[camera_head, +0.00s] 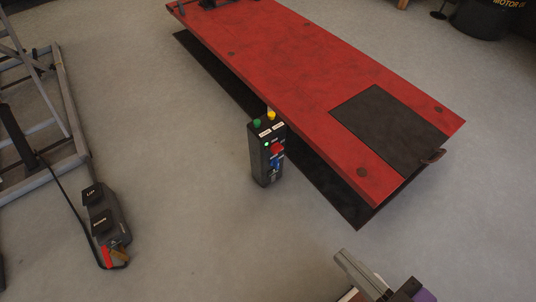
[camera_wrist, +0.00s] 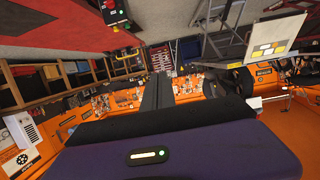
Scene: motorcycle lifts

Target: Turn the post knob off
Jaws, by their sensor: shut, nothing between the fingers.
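The post (camera_head: 262,170) is a dark upright control box beside the near long side of the red lift table. It has a green and a yellow button on top. Its front has a lit green light, a red knob (camera_head: 277,149) and a blue part below it. The knob's exact setting is too small to tell. In the wrist view the post (camera_wrist: 113,14) shows inverted at the top, cut off by the edge. My gripper (camera_wrist: 159,74) is shut and empty, with its dark fingers together. The gripper is apart from the post, and part of my arm shows low in the head view.
The red lift table (camera_head: 290,60) with a dark plate (camera_head: 390,128) lies behind and right of the post. A grey frame (camera_head: 65,100) and a pedal unit (camera_head: 105,222) stand at left. The floor in front of the post is clear.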

